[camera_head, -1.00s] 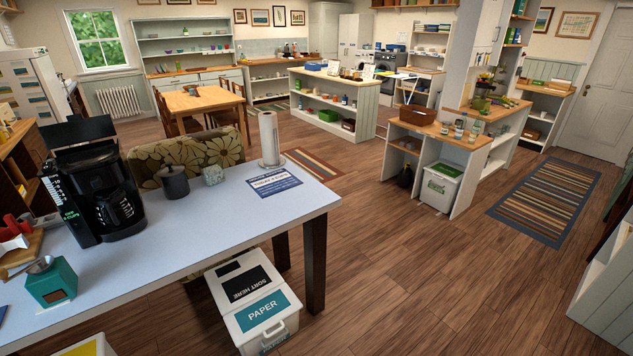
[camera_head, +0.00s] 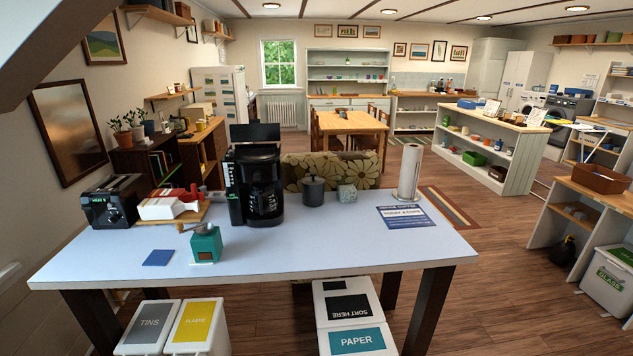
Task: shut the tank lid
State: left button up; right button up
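The black coffee maker (camera_head: 240,178) stands on the blue-topped table (camera_head: 330,245), left of its middle. Its dark tank lid (camera_head: 255,132) stands raised and upright at the back of the machine's top, so it is open. The glass carafe (camera_head: 264,202) sits in the front of the machine. The inside of the tank is hidden from this angle. Neither of my grippers is in view.
A toaster (camera_head: 112,201), a red-and-white item (camera_head: 168,206) on a wooden board and a teal grinder (camera_head: 206,243) stand left of the machine. A dark canister (camera_head: 313,190) and a paper towel roll (camera_head: 409,172) stand right. Bins, including PAPER (camera_head: 352,318), sit below.

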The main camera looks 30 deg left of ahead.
aim_at(256, 132)
jog(key=j+u, duration=0.25)
jog(key=u, duration=0.15)
jog(key=j+u, duration=0.25)
jog(key=u, duration=0.15)
jog(key=j+u, duration=0.25)
jog(key=u, duration=0.2)
